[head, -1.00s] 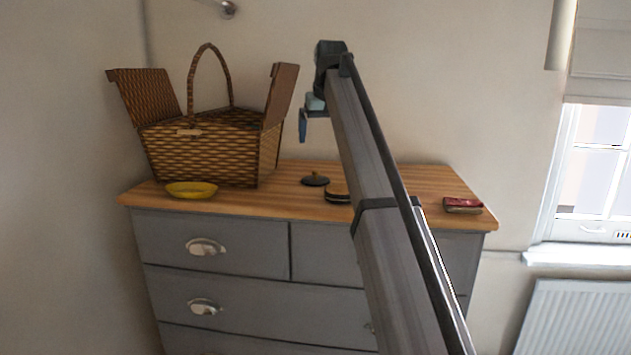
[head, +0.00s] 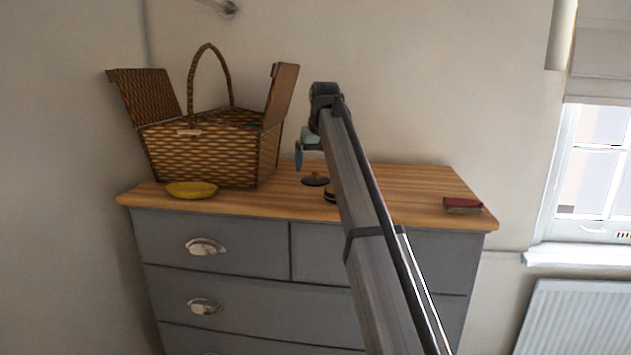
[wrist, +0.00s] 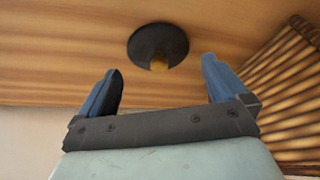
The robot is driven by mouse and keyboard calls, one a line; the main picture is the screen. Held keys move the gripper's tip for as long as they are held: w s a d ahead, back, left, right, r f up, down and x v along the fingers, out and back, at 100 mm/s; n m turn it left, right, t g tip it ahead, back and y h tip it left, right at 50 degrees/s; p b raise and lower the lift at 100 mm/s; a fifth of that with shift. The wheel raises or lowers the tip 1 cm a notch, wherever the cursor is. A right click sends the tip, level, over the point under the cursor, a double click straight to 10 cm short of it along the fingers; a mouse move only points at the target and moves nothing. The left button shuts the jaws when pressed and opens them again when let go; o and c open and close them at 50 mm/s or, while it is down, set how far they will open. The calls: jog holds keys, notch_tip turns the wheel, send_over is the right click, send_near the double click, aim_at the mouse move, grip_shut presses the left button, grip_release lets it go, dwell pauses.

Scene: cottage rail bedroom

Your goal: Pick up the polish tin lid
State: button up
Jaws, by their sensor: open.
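The polish tin lid (head: 315,181) is a dark round disc with a small knob, lying on the wooden dresser top right of the basket. In the wrist view the lid (wrist: 158,43) shows a yellowish knob and lies beyond and between my fingertips. My gripper (head: 299,157) is open and empty, above the dresser top and close over the lid. Its two blue fingers (wrist: 162,72) are spread apart in the wrist view. A dark round tin (head: 329,196) stands just right of the lid, partly hidden by my arm.
A wicker basket (head: 205,155) with raised flaps stands left of the lid; its side (wrist: 285,85) shows at the right in the wrist view. A yellow bowl (head: 190,190) sits at the front left. A red item (head: 462,204) lies at the right end. The wooden top (head: 420,185) between is clear.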

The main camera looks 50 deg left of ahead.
aim_at(316, 172)
jog(key=shift+x, duration=2)
jog(key=shift+w+r, duration=0.1)
jog(key=shift+w, duration=0.05)
jog(key=shift+c, duration=0.5)
jog(key=c, duration=0.7)
jog(key=shift+r, duration=0.1)
